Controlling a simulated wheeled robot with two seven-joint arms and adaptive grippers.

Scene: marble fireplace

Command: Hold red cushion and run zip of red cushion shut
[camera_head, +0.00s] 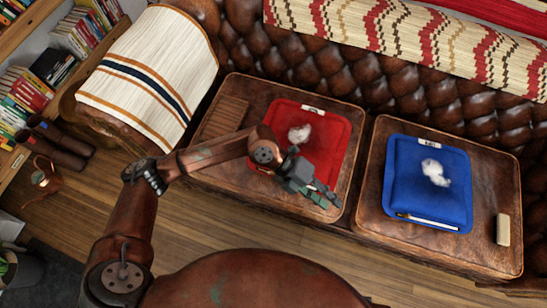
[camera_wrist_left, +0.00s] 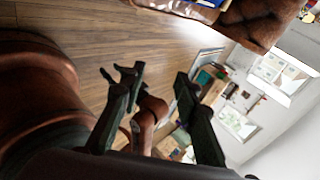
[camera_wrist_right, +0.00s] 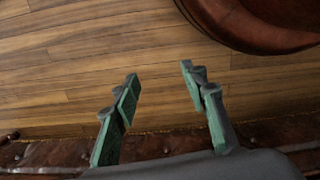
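The red cushion (camera_head: 330,140) lies flat on a brown leather seat left of the blue cushion. It has a white fluffy tuft (camera_head: 300,133) on top and a small pale label (camera_head: 313,110) at its back edge. My left gripper (camera_head: 318,192) is over the red cushion's front part and hides some of its front edge. I cannot make out its zip or whether the gripper touches the cushion. In the left wrist view the fingers (camera_wrist_left: 157,92) are apart, with no cushion between them. My right gripper (camera_wrist_right: 160,90) is open and empty above the wooden floor.
A blue cushion (camera_head: 430,185) with a white tuft and a pale strip near its front edge lies on the right seat. A cream block (camera_head: 503,230) lies right of it. A brown slatted piece (camera_head: 224,117) lies left of the red cushion. The tufted backrest (camera_head: 410,90) stands behind.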

